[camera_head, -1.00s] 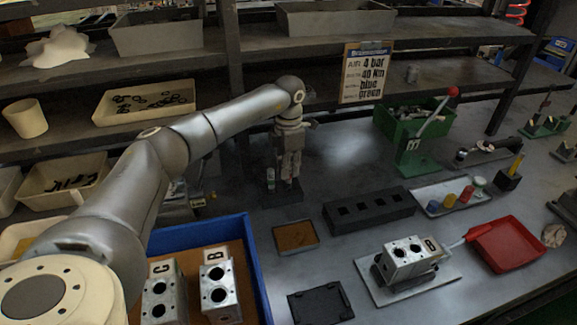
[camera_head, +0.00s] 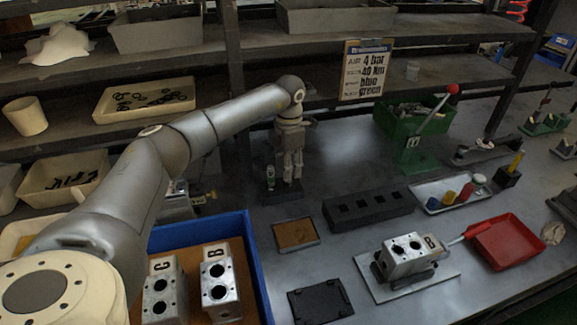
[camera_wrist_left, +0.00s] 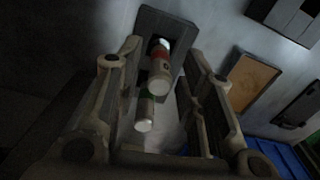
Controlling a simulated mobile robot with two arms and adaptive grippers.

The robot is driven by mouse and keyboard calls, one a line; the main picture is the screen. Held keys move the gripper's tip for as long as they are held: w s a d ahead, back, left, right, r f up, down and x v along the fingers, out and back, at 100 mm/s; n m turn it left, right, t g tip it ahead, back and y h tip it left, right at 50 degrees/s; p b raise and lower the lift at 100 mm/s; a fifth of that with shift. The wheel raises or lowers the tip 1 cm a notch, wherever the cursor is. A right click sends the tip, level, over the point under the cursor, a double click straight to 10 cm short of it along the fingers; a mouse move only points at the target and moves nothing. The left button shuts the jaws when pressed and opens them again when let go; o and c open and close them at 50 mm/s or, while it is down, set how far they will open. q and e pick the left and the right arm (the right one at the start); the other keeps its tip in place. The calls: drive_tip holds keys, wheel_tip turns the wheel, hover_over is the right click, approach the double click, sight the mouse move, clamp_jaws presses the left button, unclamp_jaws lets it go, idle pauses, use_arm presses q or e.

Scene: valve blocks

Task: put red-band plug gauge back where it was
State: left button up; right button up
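The red-band plug gauge (camera_wrist_left: 159,75) stands in the black stand (camera_wrist_left: 177,24) in the left wrist view, with its red band near the stand. My left gripper (camera_wrist_left: 162,50) has a finger on each side of it, with gaps showing, so it looks open around the gauge. A second gauge with a green band (camera_wrist_left: 146,112) is beside it; it also shows in the head view (camera_head: 270,177). In the head view my left gripper (camera_head: 291,168) points down over the stand (camera_head: 287,196), and its fingers hide the red-band gauge. My right gripper is not in view.
A black block with square holes (camera_head: 367,210) and a shallow brown-lined tray (camera_head: 296,234) lie close by. A blue bin (camera_head: 258,268) holds valve blocks. A valve block (camera_head: 405,256) sits on a fixture plate. The shelf upright (camera_head: 230,90) is just behind the arm.

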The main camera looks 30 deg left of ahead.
use_arm(q)
wheel_tip(320, 180, up, 12)
drive_tip(key=b, duration=0.1)
drive_tip(key=shift+b, duration=0.35)
